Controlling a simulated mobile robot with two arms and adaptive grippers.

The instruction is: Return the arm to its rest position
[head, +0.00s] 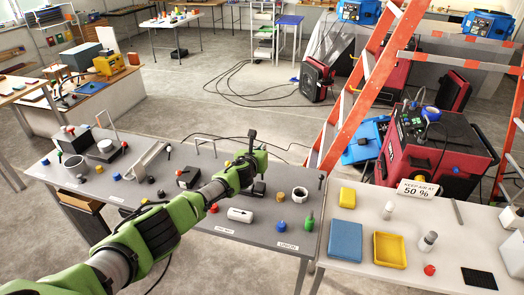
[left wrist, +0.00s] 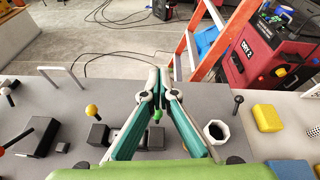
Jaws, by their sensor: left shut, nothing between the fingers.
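My left arm, green and dark grey, reaches in from the lower left of the head view over the grey table (head: 70,165). My left gripper (head: 251,140) points away toward the table's far edge. In the left wrist view its two teal fingers (left wrist: 158,78) meet at the tips, shut with nothing between them. The fingers are above the table; a small green part shows between them lower down. A white ring-shaped piece (head: 300,194) stands to the right of the gripper, and it also shows in the left wrist view (left wrist: 216,133). My right gripper is not in view.
Knobs, handles and a white cylinder (head: 240,215) stand on the grey table. The white table (head: 355,211) at right holds a blue tray (head: 345,241), a yellow tray (head: 390,251) and a sign (head: 418,190). An orange ladder (head: 372,85) and red machine (head: 435,150) stand behind.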

